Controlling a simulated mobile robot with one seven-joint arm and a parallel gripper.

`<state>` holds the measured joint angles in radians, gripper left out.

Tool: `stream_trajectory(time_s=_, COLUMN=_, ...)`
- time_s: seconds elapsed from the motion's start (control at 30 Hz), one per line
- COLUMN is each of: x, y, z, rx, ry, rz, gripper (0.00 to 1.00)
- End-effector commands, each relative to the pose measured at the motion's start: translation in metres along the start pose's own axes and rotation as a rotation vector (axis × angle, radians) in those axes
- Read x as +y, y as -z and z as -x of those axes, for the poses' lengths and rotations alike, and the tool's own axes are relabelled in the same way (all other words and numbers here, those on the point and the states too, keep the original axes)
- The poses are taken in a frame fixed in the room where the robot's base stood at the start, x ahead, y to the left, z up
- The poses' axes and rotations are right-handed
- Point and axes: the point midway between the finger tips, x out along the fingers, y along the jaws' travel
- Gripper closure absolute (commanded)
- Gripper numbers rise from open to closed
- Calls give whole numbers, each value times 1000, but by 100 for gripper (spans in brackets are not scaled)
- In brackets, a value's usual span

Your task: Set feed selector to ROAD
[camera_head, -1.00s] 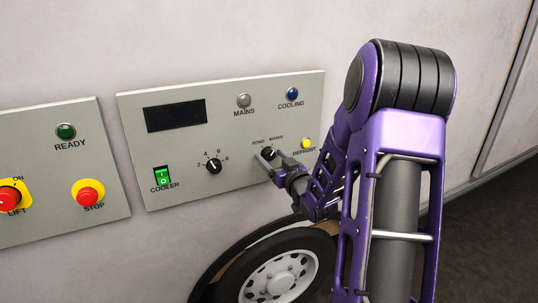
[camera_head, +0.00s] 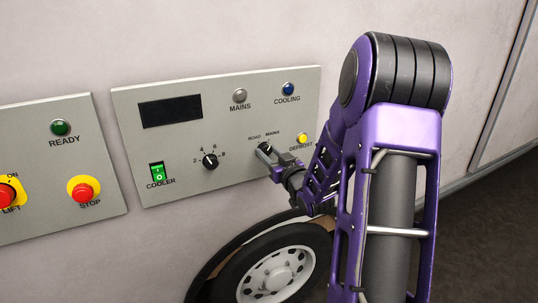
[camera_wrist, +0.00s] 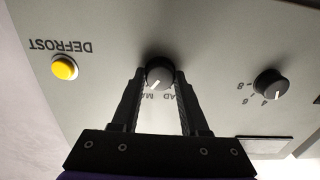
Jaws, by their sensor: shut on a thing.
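The feed selector is a small black knob (camera_head: 264,149) on the right part of the grey panel (camera_head: 225,182), below the ROAD and MAINS labels. In the wrist view the knob (camera_wrist: 160,72) shows a white pointer line that slants toward the MAINS label. The labels are upside down there and partly hidden by the fingers. My gripper (camera_head: 268,157) reaches the knob from the lower right. In the wrist view my gripper (camera_wrist: 160,84) has one finger on each side of the knob and is shut on it.
The yellow DEFROST button (camera_head: 303,139) is close to the right of my gripper. A numbered black dial (camera_head: 210,161), green COOLER switch (camera_head: 157,173) and dark display (camera_head: 171,111) are to the left. A wheel (camera_head: 276,275) is below the panel.

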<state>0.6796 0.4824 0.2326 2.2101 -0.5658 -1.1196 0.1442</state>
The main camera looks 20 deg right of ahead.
Motion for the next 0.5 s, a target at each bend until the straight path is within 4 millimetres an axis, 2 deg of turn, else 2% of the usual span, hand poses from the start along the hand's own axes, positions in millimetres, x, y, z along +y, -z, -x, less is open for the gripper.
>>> stream_trajectory(time_s=0.27, x=-1, y=-5, z=-1, rx=7, ry=0, rz=147, gripper=100)
stream_trajectory(time_s=0.5, x=-1, y=-5, z=-1, rx=8, ry=0, rz=363, gripper=100)
